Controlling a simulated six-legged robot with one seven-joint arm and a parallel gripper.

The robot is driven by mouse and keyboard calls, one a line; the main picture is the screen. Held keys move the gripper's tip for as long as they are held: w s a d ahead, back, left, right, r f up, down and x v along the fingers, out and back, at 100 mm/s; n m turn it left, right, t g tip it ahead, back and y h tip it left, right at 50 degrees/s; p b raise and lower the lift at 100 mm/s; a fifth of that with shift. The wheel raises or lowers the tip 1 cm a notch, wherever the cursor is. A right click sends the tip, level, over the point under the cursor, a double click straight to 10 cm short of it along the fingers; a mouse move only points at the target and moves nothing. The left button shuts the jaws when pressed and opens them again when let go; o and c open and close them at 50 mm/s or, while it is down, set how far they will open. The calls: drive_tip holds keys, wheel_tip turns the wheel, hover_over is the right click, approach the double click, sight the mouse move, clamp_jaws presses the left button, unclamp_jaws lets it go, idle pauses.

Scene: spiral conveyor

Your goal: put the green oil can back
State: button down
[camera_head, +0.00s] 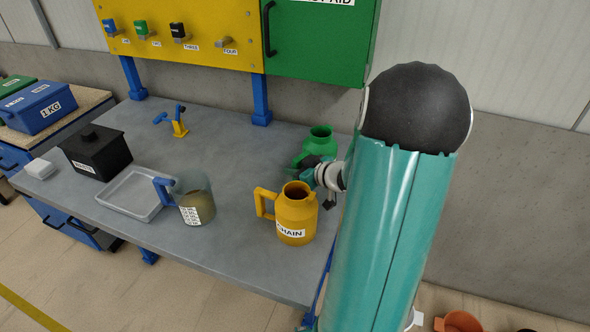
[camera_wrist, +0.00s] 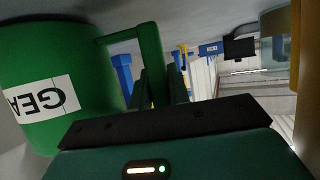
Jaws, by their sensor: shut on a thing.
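The green oil can (camera_head: 320,141) is at the back right of the grey table, partly hidden behind my arm and gripper. In the wrist view the green can (camera_wrist: 45,65) fills the left side, with a white label reading "GEA" and a handle (camera_wrist: 151,60) reaching toward my fingers. My gripper (camera_wrist: 160,92) is shut on that handle. In the head view my gripper (camera_head: 308,168) is at the can's front left side. I cannot tell whether the can's base touches the table.
A yellow can labelled "CHAIN" (camera_head: 296,217) stands close in front of my gripper. A clear jug (camera_head: 197,203), a grey tray (camera_head: 128,199) and a black box (camera_head: 95,153) are further left. The green first-aid cabinet (camera_head: 320,50) hangs behind.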

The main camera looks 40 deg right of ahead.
drive_tip(key=shift+f, duration=0.25)
drive_tip(key=c, duration=1.3)
unclamp_jaws()
